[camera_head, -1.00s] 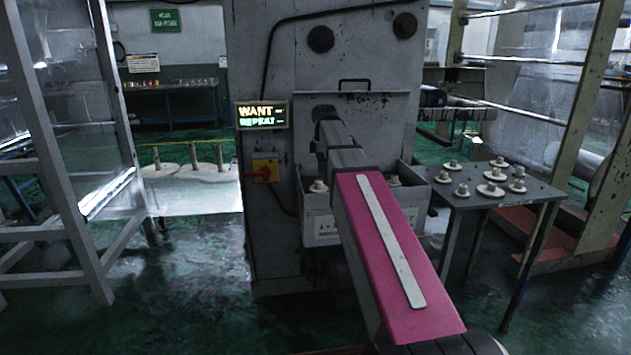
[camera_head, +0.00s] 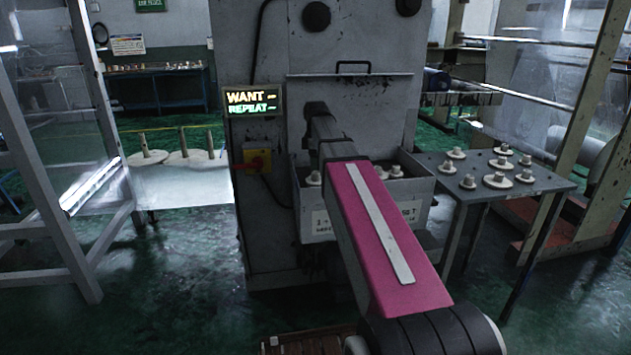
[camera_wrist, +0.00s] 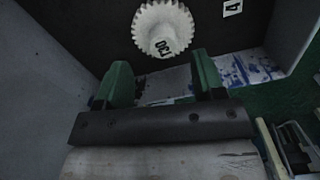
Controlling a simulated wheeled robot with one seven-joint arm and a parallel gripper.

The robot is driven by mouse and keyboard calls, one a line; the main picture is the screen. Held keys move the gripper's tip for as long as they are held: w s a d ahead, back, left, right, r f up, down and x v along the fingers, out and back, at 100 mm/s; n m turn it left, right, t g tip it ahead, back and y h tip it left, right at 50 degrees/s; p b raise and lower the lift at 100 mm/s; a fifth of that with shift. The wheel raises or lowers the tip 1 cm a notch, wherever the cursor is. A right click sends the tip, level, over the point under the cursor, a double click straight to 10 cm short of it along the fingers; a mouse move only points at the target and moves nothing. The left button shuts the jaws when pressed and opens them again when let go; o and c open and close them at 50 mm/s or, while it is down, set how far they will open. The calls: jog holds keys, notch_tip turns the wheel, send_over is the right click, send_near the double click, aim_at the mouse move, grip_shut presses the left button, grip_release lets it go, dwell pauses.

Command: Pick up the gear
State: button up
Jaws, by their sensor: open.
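A pale toothed gear (camera_wrist: 160,22) with a dark printed label lies against a dark surface at the top of the wrist view. My gripper (camera_wrist: 160,70) has two green fingers spread apart with nothing between them. The gear is just beyond the fingertips, roughly centred between them, and appears not to be touched. In the head view my arm reaches to the grey bin on the machine front, and my fingers cannot be made out. Pale round pieces (camera_head: 395,171) show inside that bin; I cannot tell which is the gear in the wrist view.
The grey bin (camera_head: 413,190) has raised walls around my arm. A dark table (camera_head: 535,186) at right carries several pale flanged pieces (camera_head: 498,180). The tall machine (camera_head: 265,210) has a lit sign (camera_head: 253,101) reading WANT and REPEAT.

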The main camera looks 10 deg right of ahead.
aim_at(315, 172)
jog(key=shift+s+a+f, duration=0.1)
jog(key=shift+s+f, duration=0.05)
jog(key=shift+f, duration=2.5)
jog(key=c, duration=1)
